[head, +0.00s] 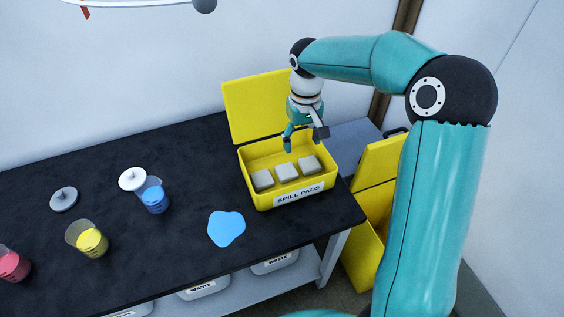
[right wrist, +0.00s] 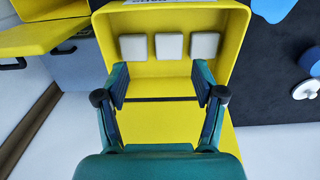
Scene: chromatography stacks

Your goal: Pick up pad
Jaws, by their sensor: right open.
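Three grey pads lie in a row in the open yellow box (head: 243,165), whose front label reads "SPILL PADS". In the head view they are the left pad (head: 262,180), the middle pad (head: 287,172) and the right pad (head: 309,164). My right gripper (head: 303,142) is open and empty above the back part of the box, behind the pads and apart from them. The right wrist view shows its two spread fingers (right wrist: 160,98), with the middle pad (right wrist: 169,46) ahead between them. My left gripper is not in view.
A blue puddle (head: 226,229) lies on the black bench (head: 180,265). Beakers with blue (head: 154,198), yellow (head: 90,241) and red (head: 12,265) liquid stand to the left. The box's raised lid (head: 262,103) is behind it. A yellow bin (head: 375,185) stands right of the bench.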

